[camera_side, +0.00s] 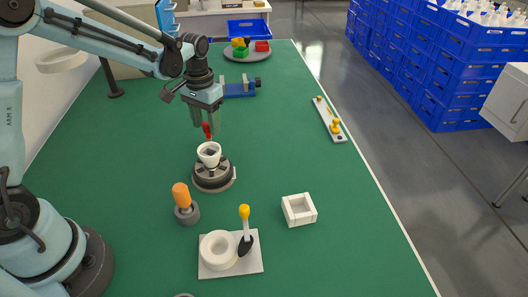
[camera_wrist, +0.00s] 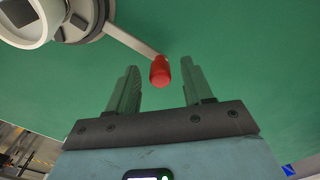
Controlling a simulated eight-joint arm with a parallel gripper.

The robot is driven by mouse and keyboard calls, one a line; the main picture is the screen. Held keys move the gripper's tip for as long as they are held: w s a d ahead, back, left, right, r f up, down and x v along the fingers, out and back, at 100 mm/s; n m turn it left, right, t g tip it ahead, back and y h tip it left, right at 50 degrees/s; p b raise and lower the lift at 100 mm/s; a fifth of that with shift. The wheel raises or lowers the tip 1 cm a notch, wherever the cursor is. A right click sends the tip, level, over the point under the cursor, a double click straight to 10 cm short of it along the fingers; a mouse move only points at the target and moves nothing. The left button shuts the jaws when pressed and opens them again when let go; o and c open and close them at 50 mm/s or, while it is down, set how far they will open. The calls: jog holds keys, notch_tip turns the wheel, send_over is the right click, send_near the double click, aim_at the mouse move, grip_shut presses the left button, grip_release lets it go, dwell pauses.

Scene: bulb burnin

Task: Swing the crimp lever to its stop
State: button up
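The lever with the red handle (camera_side: 207,130) is a pale bar running out from a dark round base (camera_side: 213,182) that holds a white cup (camera_side: 209,153). In the wrist view the red handle (camera_wrist: 160,71) stands between my two fingers, with green showing on both sides of it. The bar (camera_wrist: 130,40) runs up and left to the base (camera_wrist: 85,22) and the white cup (camera_wrist: 28,22). My gripper (camera_side: 205,124) points down over the handle and is open (camera_wrist: 160,85). I see no contact; how deep the handle sits between the fingers is unclear.
Nearer the camera are an orange-handled tool (camera_side: 181,195) in a grey holder, a plate (camera_side: 215,270) with a white ring and yellow-tipped lever, and a white square tray (camera_side: 299,210). A grey strip (camera_side: 325,115) with yellow knobs lies right. A blue fixture (camera_side: 238,89) stands behind my gripper.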

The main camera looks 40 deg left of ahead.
grip_shut()
jog(key=shift+w+d, duration=0.1)
jog(key=shift+w+d+m, duration=0.8)
jog(key=shift+m, duration=0.3)
jog(key=w+d+m, duration=0.1)
jog(key=d+m, duration=0.3)
jog(key=w+d+m, duration=0.1)
jog(key=d+m, duration=0.1)
jog(key=shift+w, duration=0.3)
jog(key=shift+d+m, duration=1.5)
jog(key=shift+d, duration=0.1)
jog(key=shift+o, duration=0.2)
grip_release()
notch_tip(320, 180, up, 12)
